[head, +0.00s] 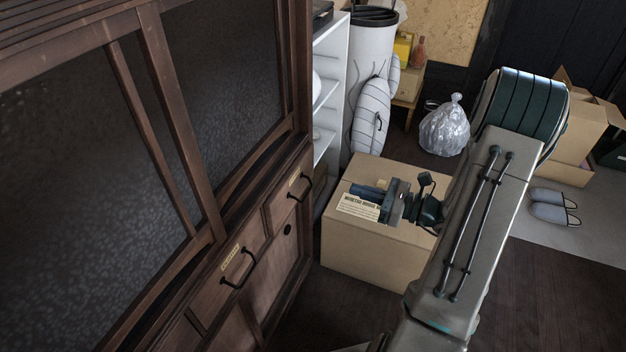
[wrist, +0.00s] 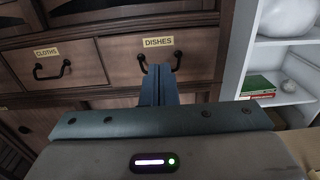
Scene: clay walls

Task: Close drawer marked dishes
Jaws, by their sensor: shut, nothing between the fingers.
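The drawer marked dishes (wrist: 205,50) is in the dark wooden cabinet, with a yellow label and a black bail handle (wrist: 146,66). In the head view this drawer (head: 283,205) is the far one in the cabinet's row. I cannot tell whether it is flush or stands slightly out. My gripper (head: 360,192) points left toward it, with a visible gap in the head view. In the wrist view my gripper's fingers (wrist: 158,72) are together and empty, overlapping the handle below the label. They hide part of the handle and drawer front.
The cloths drawer (wrist: 75,72) is beside it to the left. A white shelf (wrist: 262,70) stands right of the cabinet. A cardboard box (head: 375,250) sits on the floor beneath my gripper. Dark floor lies between box and cabinet. A trash bag (head: 445,128) is farther back.

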